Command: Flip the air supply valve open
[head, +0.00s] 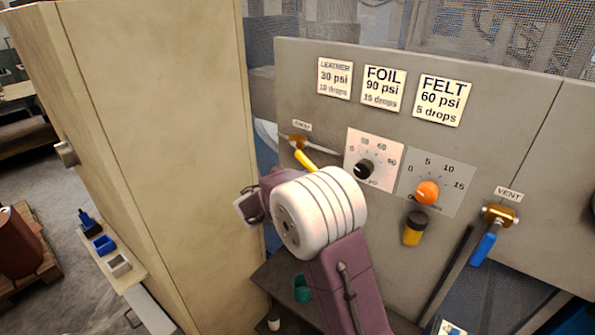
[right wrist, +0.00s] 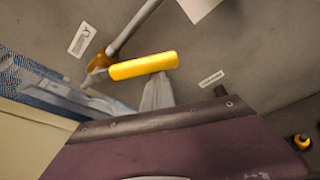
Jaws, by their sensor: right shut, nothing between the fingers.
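The supply valve has a brass body (head: 298,140) on the grey panel's left side, under a small label. Its yellow lever (head: 305,160) slants down to the right, at an angle to the pipe. In the right wrist view the yellow lever (right wrist: 143,66) runs right from the brass body (right wrist: 98,62). My right gripper's grey fingertips (right wrist: 157,92) are together and empty, just below the lever's free half; I cannot tell whether they touch it. In the head view my right wrist hides the fingers. My left gripper is out of view.
The panel carries a black pressure knob (head: 365,169), an orange drops knob (head: 428,192) and a blue-handled vent valve (head: 486,247). Three signs, including the foil sign (head: 384,88), sit above. A tall beige cabinet (head: 160,130) stands close on the left.

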